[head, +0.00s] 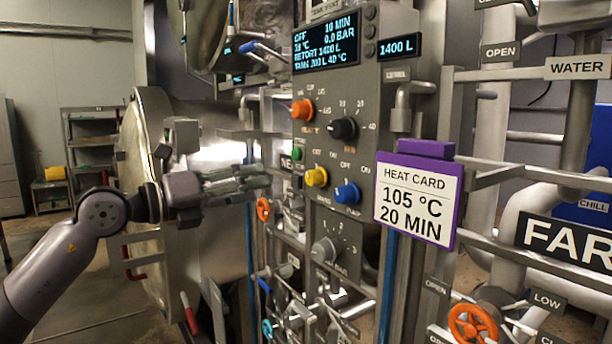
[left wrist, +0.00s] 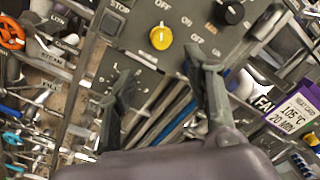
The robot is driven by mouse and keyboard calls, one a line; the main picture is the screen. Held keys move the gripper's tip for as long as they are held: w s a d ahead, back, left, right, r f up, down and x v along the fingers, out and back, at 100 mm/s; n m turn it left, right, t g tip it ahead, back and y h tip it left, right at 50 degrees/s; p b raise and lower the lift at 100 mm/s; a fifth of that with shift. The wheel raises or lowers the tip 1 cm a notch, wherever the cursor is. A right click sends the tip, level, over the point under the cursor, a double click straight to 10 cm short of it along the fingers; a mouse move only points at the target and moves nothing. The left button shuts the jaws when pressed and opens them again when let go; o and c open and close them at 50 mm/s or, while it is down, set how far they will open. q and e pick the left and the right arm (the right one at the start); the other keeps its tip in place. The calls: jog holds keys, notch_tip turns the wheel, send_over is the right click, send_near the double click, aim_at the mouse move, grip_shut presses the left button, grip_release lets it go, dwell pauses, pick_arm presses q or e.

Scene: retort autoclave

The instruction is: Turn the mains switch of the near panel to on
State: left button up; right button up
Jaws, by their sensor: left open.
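The near panel (head: 338,130) is a grey upright box with a lit display that reads OFF on its top line. It carries a yellow knob (head: 316,177) and a blue knob (head: 347,193), with small OFF and ON marks around them. I cannot read which knob is labelled mains. My left gripper (head: 262,178) is open and empty, left of the panel and apart from the yellow knob. In the left wrist view, the yellow knob (left wrist: 161,38) shows beyond and between the fingertips of my left gripper (left wrist: 158,70). My right gripper is not in view.
An orange knob (head: 302,109), a black knob (head: 343,128) and a grey knob (head: 325,250) share the panel. A purple-framed heat card (head: 416,200) stands right of it. Pipes and valves crowd below and right. The round retort door (head: 143,195) is behind my left arm.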

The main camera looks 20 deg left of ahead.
aim_at(309, 179)
pick_arm(q)
jog(key=p+x, duration=0.3)
jog(key=x, duration=0.9)
jog(key=shift+d+r, duration=0.15)
jog(key=shift+d, duration=0.1)
jog(key=shift+w+d+p, duration=0.35)
jog(key=shift+w+d, duration=0.05)
jog(key=shift+w, duration=0.15)
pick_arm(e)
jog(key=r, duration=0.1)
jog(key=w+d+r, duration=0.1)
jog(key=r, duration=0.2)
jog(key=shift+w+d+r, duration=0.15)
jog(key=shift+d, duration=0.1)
pick_arm(q)
jog(key=shift+c, duration=0.2)
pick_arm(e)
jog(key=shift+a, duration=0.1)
pick_arm(q)
jog(key=c, duration=0.4)
grip_shut()
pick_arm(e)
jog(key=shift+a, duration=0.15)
